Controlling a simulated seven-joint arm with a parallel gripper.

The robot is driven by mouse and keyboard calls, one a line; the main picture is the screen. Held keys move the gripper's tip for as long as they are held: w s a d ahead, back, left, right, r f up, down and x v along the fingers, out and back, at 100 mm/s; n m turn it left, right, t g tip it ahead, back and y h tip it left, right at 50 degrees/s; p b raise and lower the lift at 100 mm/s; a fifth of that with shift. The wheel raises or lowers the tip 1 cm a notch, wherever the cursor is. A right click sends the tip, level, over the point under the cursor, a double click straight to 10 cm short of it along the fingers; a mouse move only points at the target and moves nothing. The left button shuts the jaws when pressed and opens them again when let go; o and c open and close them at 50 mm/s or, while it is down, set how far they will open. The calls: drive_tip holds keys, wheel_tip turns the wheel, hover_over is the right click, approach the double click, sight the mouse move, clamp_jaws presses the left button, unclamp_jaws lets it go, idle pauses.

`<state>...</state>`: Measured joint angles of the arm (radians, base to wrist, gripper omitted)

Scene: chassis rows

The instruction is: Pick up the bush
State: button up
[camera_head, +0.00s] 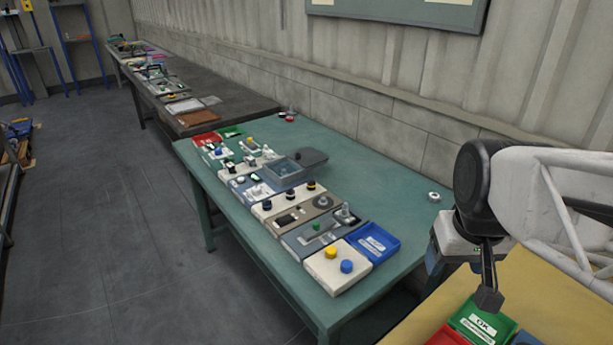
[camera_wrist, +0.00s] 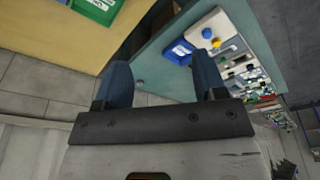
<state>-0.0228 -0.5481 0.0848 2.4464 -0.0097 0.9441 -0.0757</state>
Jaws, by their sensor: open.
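My gripper (camera_wrist: 163,78) is open and empty in the wrist view, its two dark blue fingers spread wide. In the head view my gripper (camera_head: 488,285) hangs at the right, near the yellow table and apart from the parts on the green table. I cannot tell for certain which part is the bush. A small pale round part (camera_head: 433,196) lies alone near the green table's right end. A yellow round piece (camera_head: 330,252) and a blue round piece (camera_head: 347,267) sit on a white block (camera_head: 322,274) at the near end of the row.
The green table (camera_head: 400,178) carries a row of blocks with small parts. A blue bin (camera_head: 374,243) stands beside the white block. A green bin (camera_head: 484,320) marked OK and a red bin (camera_head: 446,338) stand on the yellow table (camera_head: 534,275). The green table's right side is mostly clear.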

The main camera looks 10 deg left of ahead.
drive_tip(key=w+a+r+n, duration=0.1)
drive_tip(key=w+a+n, duration=0.15)
drive_tip(key=w, duration=0.55)
drive_tip(key=w+a+r+n, duration=0.1)
drive_tip(key=w+a+n, duration=0.15)
drive_tip(key=w, duration=0.65)
drive_tip(key=n+g, duration=0.2)
drive_tip(key=n, duration=1)
hover_over(291, 195)
drive_tip(key=w, duration=0.1)
wheel_tip(291, 195, down, 23)
drive_tip(key=shift+w+a+f, duration=0.25)
drive_tip(key=shift+a+f, duration=0.05)
drive_tip(key=shift+f, duration=0.1)
drive_tip(key=shift+f, duration=0.1)
drive_tip(key=shift+f, duration=1.2)
drive_tip(key=shift+f, duration=0.1)
